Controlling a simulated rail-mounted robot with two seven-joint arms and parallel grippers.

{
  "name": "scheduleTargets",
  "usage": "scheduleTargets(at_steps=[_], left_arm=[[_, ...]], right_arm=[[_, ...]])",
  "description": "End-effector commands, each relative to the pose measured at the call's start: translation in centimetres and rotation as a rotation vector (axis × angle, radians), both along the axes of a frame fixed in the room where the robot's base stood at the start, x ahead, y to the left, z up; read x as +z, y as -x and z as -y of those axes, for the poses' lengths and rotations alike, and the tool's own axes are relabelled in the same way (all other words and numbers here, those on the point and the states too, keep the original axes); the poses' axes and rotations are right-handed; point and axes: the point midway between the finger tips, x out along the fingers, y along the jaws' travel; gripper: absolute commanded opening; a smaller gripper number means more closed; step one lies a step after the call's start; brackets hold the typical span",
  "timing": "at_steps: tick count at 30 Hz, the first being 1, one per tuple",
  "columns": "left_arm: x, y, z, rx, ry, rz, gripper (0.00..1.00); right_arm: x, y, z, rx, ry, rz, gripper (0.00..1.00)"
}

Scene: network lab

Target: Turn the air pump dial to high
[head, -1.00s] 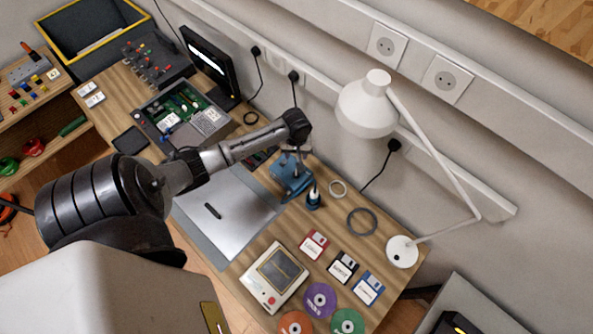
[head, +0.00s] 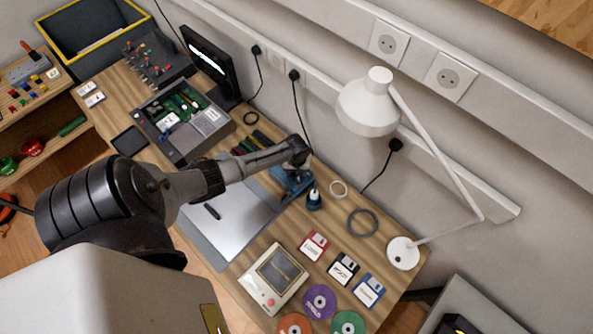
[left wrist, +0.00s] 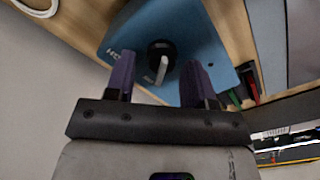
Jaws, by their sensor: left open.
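The air pump is a blue box (head: 291,183) near the wall side of the bench, right of my left arm's end, which partly covers it. It fills the upper middle of the left wrist view (left wrist: 195,30). Its dial (left wrist: 160,56) is a black round knob with a pale pointer bar. Partly readable white lettering stands left of the dial. My left gripper (left wrist: 158,84) is open, with its two purple fingers on either side of the dial and apart from it. In the head view my left gripper (head: 299,160) is at the pump, its fingers hard to make out. My right gripper is not in view.
A white lamp (head: 368,108) stands right of the pump. A silver-grey mat (head: 235,225), open electronics case (head: 190,120), floppy disks (head: 343,268) and discs (head: 320,300) share the bench.

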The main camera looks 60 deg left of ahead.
Motion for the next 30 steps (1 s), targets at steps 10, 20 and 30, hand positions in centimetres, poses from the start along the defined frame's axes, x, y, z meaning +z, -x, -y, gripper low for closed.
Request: scheduleTargets(at_steps=[10,20,30], left_arm=[[-0.10,0.02,0.03,-0.001,0.000,0.000,0.45],[-0.09,0.03,0.02,-0.001,0.000,-0.001,0.13],[0.01,0.00,0.04,-0.040,0.000,-0.001,0.06]], right_arm=[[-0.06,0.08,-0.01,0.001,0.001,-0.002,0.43],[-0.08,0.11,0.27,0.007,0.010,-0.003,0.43],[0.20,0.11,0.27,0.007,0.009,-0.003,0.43]])
